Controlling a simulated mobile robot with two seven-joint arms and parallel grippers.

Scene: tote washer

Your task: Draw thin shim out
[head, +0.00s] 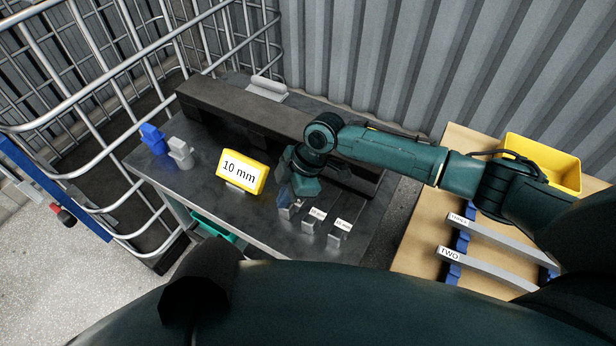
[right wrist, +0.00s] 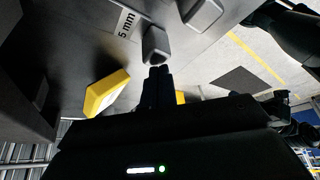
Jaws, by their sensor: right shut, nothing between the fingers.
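Small grey upright pieces stand in a row near the front of the dark table, with one (head: 308,227) and another (head: 335,240) carrying small white labels too small to read. In the right wrist view a label (right wrist: 126,23) reads "5 mm", possibly cut off, beside a grey piece (right wrist: 155,44); another grey piece (right wrist: 203,14) is further off. My right gripper (head: 287,208) is shut and empty at the left end of the row. In the right wrist view its fingertips (right wrist: 158,70) are close to the nearer grey piece; I cannot tell whether they touch. Which piece is the thin shim is unclear. My left gripper is not in view.
A yellow "10 mm" block (head: 242,172) stands left of the right gripper. A long black beam (head: 235,112) lies behind it. Blue (head: 151,137) and grey (head: 180,152) pieces stand further left. A wire cage is at left; a wooden bench (head: 420,244) with a yellow bin (head: 543,160) is right.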

